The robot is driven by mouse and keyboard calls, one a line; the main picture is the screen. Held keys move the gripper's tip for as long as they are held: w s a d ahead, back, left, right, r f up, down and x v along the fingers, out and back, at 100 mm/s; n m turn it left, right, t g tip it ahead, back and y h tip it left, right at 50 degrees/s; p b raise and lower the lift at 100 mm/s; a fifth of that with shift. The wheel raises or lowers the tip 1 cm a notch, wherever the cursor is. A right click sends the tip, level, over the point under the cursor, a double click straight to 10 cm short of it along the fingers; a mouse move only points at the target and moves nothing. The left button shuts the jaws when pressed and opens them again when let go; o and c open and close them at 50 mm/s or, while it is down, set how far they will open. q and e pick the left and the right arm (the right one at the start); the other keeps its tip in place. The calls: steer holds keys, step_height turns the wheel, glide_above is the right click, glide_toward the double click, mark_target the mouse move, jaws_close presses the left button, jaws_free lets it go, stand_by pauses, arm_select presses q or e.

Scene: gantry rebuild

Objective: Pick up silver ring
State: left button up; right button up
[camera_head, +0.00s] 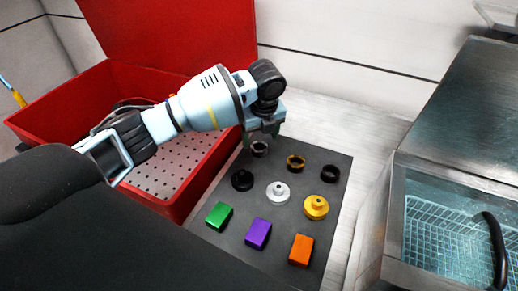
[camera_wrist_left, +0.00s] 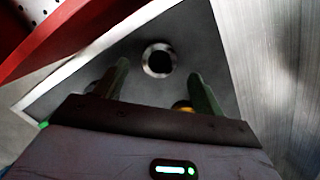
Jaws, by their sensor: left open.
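The silver ring (camera_head: 259,153) lies at the far left corner of a dark mat (camera_head: 338,208), just below my left gripper (camera_head: 262,132). In the left wrist view, the silver ring (camera_wrist_left: 147,50) shows as a bright rim around a dark centre. It lies between and a little beyond the fingertips of my left gripper (camera_wrist_left: 159,68). That gripper is open and empty, with its fingers apart on either side of the ring's line. My right gripper is not in view.
A gold ring (camera_head: 296,167) and a black ring (camera_head: 330,176) share the row. Black, silver (camera_head: 278,194) and gold flanged pieces and coloured blocks (camera_head: 258,234) lie nearer. A red toolbox (camera_head: 187,205) stands left; a metal basin with a mesh basket (camera_head: 440,235) stands right.

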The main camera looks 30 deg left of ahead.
mark_target(259, 143)
arm_select(q)
steer(key=f, duration=0.3)
steer(key=shift+w+a+f, duration=0.2)
steer(key=shift+a+f, duration=0.05)
steer(key=shift+f, duration=0.05)
steer(key=c, duration=1.2)
steer(key=shift+o, duration=0.2)
step_height(259, 143, up, 10)
